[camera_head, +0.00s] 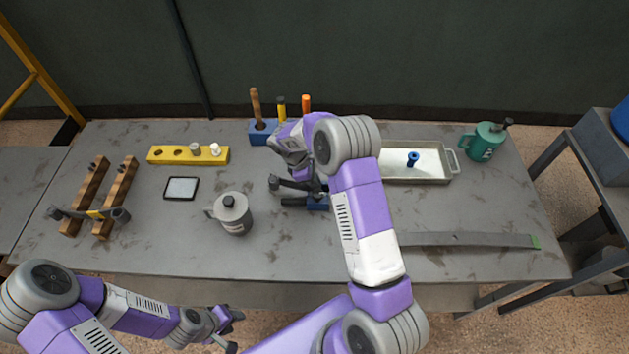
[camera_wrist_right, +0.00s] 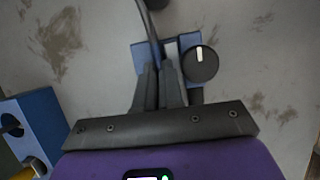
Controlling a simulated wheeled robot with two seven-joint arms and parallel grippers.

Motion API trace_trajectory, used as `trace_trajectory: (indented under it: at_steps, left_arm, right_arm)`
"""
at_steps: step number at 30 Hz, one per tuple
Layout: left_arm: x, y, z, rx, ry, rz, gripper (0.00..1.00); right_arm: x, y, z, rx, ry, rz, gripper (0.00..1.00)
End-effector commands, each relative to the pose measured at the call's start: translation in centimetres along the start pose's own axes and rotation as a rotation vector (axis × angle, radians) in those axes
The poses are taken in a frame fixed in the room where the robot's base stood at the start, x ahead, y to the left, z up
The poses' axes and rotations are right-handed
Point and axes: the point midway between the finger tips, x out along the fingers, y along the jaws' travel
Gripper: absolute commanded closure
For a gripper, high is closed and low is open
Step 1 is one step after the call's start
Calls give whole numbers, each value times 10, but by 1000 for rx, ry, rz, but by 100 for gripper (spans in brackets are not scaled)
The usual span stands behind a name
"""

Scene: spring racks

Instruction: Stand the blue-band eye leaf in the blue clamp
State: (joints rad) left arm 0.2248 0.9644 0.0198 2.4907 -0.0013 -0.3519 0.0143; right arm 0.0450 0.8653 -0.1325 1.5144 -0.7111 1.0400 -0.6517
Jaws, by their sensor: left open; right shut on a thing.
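My right gripper (camera_head: 312,190) is at the blue clamp (camera_head: 318,206) in the middle of the table. In the right wrist view its fingers (camera_wrist_right: 163,82) are shut on a thin dark leaf (camera_wrist_right: 151,30), seen nearly edge-on over the blue clamp (camera_wrist_right: 140,54). A black knob (camera_wrist_right: 201,64) sits beside the jaws. The leaf's blue band is not clear, and I cannot tell whether its lower end is seated in the clamp. My arm hides part of the clamp in the head view. My left gripper (camera_head: 230,329) is open and empty off the table's front edge.
A yellow-band leaf (camera_head: 75,214) lies across wooden racks (camera_head: 118,195) at left. A grey can (camera_head: 234,219), dark tablet (camera_head: 181,188) and yellow block (camera_head: 170,155) stand nearby. A green-tipped leaf (camera_head: 470,240), tray (camera_head: 420,179) and green can (camera_head: 484,143) are at right; a blue tool block (camera_head: 260,138) is behind.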

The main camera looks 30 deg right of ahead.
Motion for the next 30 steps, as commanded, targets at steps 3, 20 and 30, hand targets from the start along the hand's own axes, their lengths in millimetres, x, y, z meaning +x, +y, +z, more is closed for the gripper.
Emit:
trace_trajectory:
  at_steps: [3, 20, 30]
  left_arm:
    - [0, 0, 0, 0, 0, 0, 58]
    - [5, -2, 0, 0, 0, 0, 58]
    - [5, -2, 0, 0, 0, 0, 58]
  right_arm:
    - [-1, 1, 0, 1, 0, 3, 100]
    - [7, 1, -3, 1, 0, 2, 78]
    - [10, -2, -4, -1, -1, -4, 55]
